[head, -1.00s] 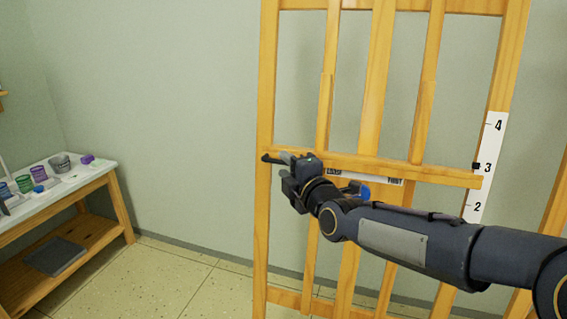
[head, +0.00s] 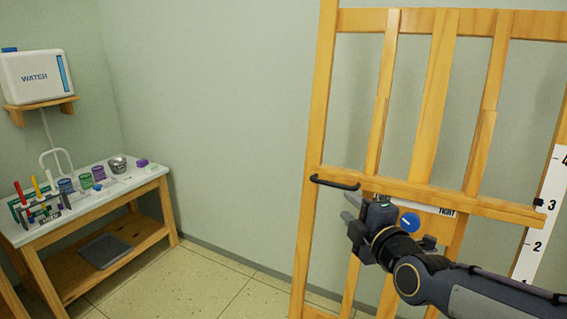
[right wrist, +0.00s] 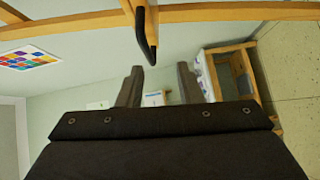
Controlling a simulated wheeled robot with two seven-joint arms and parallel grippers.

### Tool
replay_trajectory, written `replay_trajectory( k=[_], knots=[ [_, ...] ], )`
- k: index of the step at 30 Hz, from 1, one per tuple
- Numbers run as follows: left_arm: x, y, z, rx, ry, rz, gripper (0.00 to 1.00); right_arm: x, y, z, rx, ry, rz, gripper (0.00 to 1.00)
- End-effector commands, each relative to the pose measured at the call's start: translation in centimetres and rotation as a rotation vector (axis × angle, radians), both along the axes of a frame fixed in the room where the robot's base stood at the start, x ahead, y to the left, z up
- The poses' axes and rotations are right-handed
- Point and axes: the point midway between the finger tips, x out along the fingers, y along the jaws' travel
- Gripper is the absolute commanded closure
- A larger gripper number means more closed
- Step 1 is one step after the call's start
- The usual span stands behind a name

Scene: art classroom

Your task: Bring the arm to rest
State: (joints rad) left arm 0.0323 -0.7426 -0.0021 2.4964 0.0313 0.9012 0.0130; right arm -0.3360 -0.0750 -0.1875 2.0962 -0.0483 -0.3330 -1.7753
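My right gripper (head: 350,209) is in front of the wooden easel (head: 312,190), just below and to the right of a black bar handle (head: 335,183) on the easel's crossbar. In the right wrist view the two fingers of the right gripper (right wrist: 160,85) stand apart with nothing between them. The black handle (right wrist: 146,35) is there beyond the fingertips, clear of both. My right arm comes in from the lower right. My left gripper is not in view.
A blue round knob (head: 409,222) is on the easel near my wrist. A number scale (head: 547,215) runs along its right side. A table (head: 150,176) with cups and markers stands left, below a water container (head: 35,77) on a shelf. Floor between table and easel is clear.

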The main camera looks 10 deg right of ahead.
Motion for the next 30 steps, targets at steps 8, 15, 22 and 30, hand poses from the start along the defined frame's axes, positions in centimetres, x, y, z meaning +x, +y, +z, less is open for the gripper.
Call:
replay_trajectory(
  k=[8,15,22,30],
  knots=[
    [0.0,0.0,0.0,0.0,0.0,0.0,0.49,-10.7,-2.4,-7.9,0.734,0.571,-0.151,0.67],
    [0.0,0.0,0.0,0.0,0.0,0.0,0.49,-20.0,-1.9,-13.7,1.216,0.946,-0.458,0.67],
    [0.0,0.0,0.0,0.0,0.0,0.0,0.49,-26.9,-1.1,-17.3,1.506,1.143,-0.785,0.67],
    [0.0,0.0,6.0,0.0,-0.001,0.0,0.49,-28.1,-0.9,-11.9,1.556,1.176,-0.857,0.67]
  ],
)
